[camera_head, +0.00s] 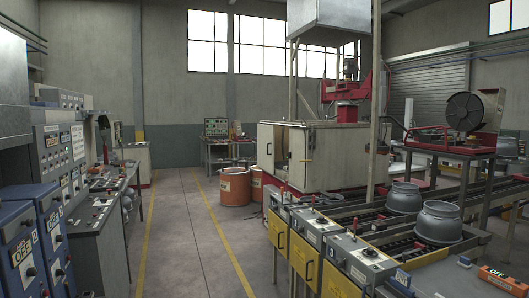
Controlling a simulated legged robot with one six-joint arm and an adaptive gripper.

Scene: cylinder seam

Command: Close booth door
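The booth (338,160) is a cream-white metal box on a red base, standing right of the picture's middle. On its left side is a pale door panel (266,146). Beside the panel a gap shows a brown, rounded surface inside, so the booth looks open there. A small yellow-orange handle or latch (307,146) is on the face near the gap. I cannot tell from this distance how the door is hinged or slides. My gripper and arm are not in view.
A clear grey aisle (190,235) with yellow lines runs ahead. Control cabinets (60,165) line the left. Orange drums (235,187) stand left of the booth. Conveyors with grey metal cylinders (438,222) and yellow-fronted control boxes (305,258) fill the right foreground.

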